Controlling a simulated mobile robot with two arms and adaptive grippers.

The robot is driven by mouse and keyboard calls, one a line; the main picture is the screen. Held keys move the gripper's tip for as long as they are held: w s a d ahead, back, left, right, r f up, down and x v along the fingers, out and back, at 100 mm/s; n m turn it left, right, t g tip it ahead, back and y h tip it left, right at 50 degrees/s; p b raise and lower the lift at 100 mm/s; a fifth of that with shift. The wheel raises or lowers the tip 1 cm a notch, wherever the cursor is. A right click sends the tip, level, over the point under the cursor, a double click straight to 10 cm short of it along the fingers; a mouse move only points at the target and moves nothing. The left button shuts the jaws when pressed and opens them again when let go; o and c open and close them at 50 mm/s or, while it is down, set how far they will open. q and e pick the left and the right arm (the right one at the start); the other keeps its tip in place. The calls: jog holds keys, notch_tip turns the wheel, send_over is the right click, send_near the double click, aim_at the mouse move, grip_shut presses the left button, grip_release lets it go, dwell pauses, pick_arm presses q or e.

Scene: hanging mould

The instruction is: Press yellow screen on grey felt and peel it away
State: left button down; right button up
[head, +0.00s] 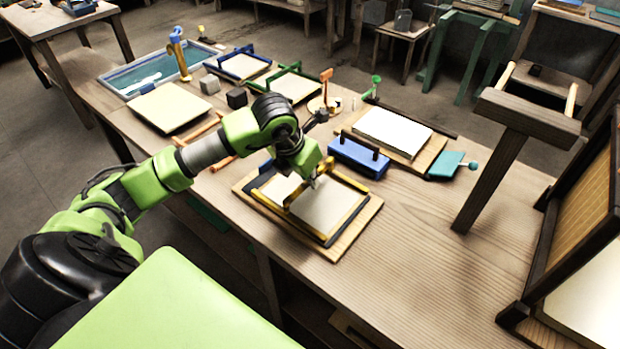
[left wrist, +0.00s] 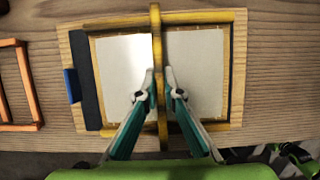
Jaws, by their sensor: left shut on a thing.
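The yellow screen (head: 350,214) lies on a wooden board near the front edge of the table. It has a yellow rim, a raised yellow handle bar across its middle and pale sheet-like panels inside. My left gripper (head: 313,184) is above it, shut on the handle bar. In the left wrist view the fingers (left wrist: 163,82) sit on either side of the yellow screen's bar (left wrist: 157,40). A dark grey strip with a blue tab, perhaps the grey felt (left wrist: 88,80), shows along one side of the screen. The rest under the screen is hidden. My right gripper is out of view.
A blue block with a dark handle (head: 357,158) stands just behind the board. A white stack on a board (head: 393,131), a cream slab (head: 169,107) and a water tub (head: 109,84) stand farther back. The table is clear to the right (head: 420,235), before a wooden post (head: 492,172).

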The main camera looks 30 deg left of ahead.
pick_arm(q)
jog(key=shift+s+f+b, duration=0.1)
jog(key=shift+f+b, duration=0.1)
jog(key=shift+b, duration=0.1)
dwell(0.8)
dwell(0.6)
jog(key=shift+r, duration=0.1)
jog(key=shift+r+p, duration=0.8)
jog(key=shift+r, duration=0.45)
jog(key=shift+r+p, duration=0.3)
jog(key=shift+r, duration=0.2)
jog(key=shift+r+p, duration=1.75)
jog(key=shift+r, duration=1.3)
